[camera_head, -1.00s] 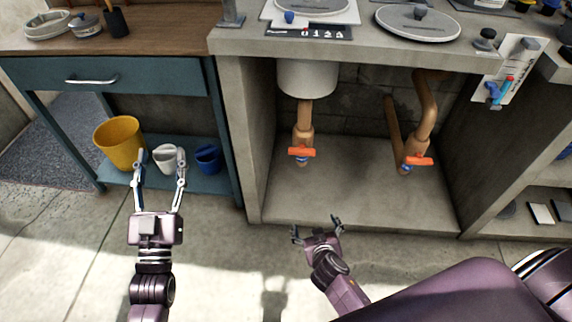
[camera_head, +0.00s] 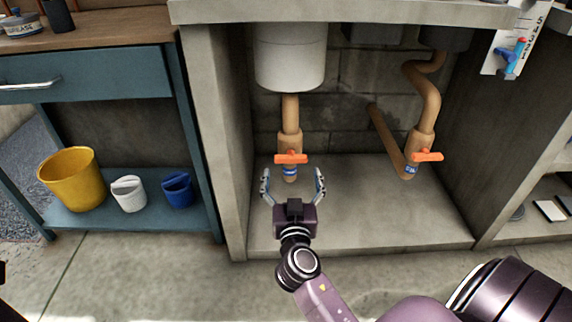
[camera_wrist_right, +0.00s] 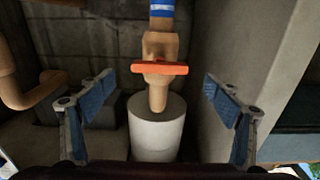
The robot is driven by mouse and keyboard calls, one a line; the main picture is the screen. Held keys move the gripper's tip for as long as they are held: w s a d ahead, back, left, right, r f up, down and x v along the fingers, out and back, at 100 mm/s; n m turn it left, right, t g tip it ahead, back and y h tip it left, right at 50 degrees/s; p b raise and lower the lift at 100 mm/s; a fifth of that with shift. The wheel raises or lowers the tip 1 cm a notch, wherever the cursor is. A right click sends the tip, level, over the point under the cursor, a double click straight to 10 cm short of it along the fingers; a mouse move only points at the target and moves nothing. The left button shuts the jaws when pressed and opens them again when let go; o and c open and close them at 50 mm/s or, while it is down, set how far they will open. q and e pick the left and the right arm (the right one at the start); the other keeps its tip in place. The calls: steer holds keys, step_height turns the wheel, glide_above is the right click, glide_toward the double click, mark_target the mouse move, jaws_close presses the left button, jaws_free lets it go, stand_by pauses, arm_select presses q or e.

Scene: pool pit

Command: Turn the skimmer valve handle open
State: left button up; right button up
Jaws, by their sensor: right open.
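The left valve's orange handle (camera_head: 291,158) lies crosswise on a tan vertical pipe (camera_head: 291,112) below a white cylinder (camera_head: 290,62). A blue-and-white label is just below the handle; I cannot read it. A second orange handle (camera_head: 427,156) lies crosswise on the right pipe. I cannot tell by label which valve is the skimmer's. My right gripper (camera_head: 292,176) is open and empty, its fingers spread either side of the left valve, apparently short of it. The right wrist view shows that handle (camera_wrist_right: 160,68) beyond and between the open fingertips (camera_wrist_right: 159,90), touching neither. My left gripper is out of view.
The concrete cabinet has a left side wall (camera_head: 215,130) and a counter (camera_head: 350,11) above. Yellow (camera_head: 72,180), white (camera_head: 129,194) and blue (camera_head: 178,190) buckets stand on a shelf at left. The cabinet floor (camera_head: 365,205) between the pipes is clear.

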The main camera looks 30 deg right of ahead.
mark_target(291, 161)
steer(key=x, duration=0.6)
steer(key=shift+w+d+b, duration=0.2)
steer(key=shift+w+b, duration=0.15)
steer(key=c, duration=1.2)
